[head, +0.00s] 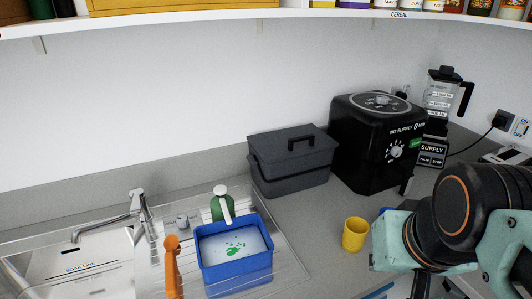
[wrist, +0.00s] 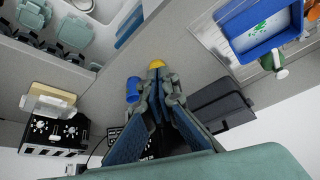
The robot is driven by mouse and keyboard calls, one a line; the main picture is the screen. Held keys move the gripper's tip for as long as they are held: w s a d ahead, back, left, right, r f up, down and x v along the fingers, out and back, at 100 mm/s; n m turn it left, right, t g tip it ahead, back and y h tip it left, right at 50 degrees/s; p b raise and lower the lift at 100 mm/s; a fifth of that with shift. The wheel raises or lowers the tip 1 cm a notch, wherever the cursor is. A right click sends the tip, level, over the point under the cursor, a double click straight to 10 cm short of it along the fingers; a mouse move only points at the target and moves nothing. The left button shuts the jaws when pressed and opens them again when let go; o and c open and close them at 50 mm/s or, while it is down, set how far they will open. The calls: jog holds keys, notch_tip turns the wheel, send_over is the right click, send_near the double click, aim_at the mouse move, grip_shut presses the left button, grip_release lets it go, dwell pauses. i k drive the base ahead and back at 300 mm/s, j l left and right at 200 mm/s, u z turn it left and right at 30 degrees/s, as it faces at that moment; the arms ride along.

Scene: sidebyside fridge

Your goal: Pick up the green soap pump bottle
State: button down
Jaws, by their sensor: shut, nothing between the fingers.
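The green soap pump bottle (head: 217,209), with a white pump head, stands behind the blue basin (head: 237,278) at the sink, its lower part hidden by the basin. In the wrist view, the bottle (wrist: 268,62) shows small at the upper right, beside the blue basin (wrist: 259,50), with its white pump toward the camera. My gripper (wrist: 157,92) is shut and empty in the middle of the wrist view, well apart from the bottle. In the head view my arm is at the right, and the fingertips cannot be made out.
A yellow cup (head: 355,235) stands on the counter between the basin and my arm. A dark lidded box (head: 290,165) and a black appliance (head: 375,140) stand behind. An orange-handled item (head: 172,265) is left of the basin. A shelf (head: 200,18) runs overhead. Counter between basin and cup is clear.

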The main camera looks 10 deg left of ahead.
aim_at(223, 208)
jog(key=k+j, duration=0.35)
jog(key=j, duration=0.3)
jog(key=j+z, duration=0.1)
jog(key=j, duration=0.55)
jog(key=k+j, duration=0.25)
jog(key=j, duration=0.25)
jog(key=i+l, duration=0.1)
jog(key=l, duration=0.15)
jog(key=i+l, duration=0.15)
